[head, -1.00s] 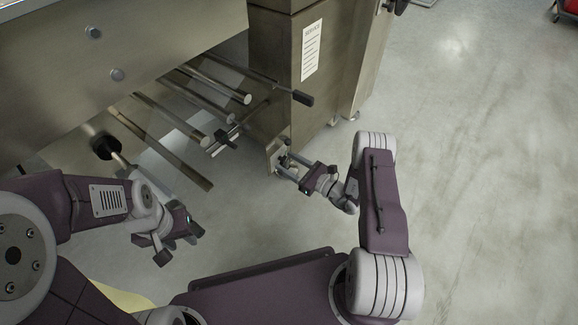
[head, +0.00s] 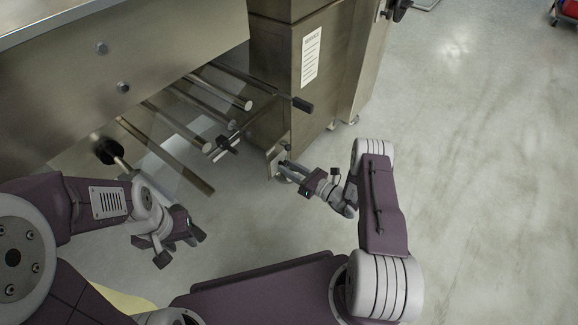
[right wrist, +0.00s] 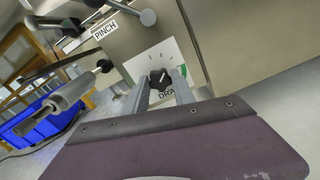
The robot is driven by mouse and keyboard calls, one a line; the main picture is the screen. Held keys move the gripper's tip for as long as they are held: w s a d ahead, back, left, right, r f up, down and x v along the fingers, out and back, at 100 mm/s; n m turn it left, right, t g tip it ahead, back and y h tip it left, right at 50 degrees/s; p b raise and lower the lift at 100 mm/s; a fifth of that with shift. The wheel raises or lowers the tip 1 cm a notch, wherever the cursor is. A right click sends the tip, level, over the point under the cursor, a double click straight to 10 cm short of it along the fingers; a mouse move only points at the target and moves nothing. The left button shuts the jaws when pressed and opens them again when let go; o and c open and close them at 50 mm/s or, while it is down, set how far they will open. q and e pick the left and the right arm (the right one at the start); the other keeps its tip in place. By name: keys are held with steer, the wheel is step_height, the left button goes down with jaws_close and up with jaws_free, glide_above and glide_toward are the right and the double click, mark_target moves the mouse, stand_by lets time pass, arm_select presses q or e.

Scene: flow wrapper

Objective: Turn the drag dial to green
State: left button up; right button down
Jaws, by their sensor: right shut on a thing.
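The drag dial is a black knob (right wrist: 158,77) on a white plate (right wrist: 186,58) with the partly hidden label "DRA" below it. The plate is fixed to the steel machine side. My right gripper (right wrist: 162,88) is shut on the knob, one finger on each side; it also shows in the head view (head: 283,170), reaching the low bracket plate. A little green shows on the plate beside the right finger. The fingers hide part of the dial, so I cannot tell where its pointer stands. My left gripper (head: 195,236) hangs at lower left, away from the machine; its fingers are unclear.
A blue bin (right wrist: 45,118) stands beyond.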

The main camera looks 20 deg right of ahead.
steer(key=m+p, duration=0.1)
steer(key=m, duration=0.5)
steer(key=shift+p, duration=0.4)
steer(key=shift+f+m+p, duration=0.1)
steer(key=shift+m+p, duration=0.25)
steer(key=shift+m, duration=3.45)
steer(key=c, duration=1.1)
jaws_free()
steer(key=shift+o, duration=0.2)
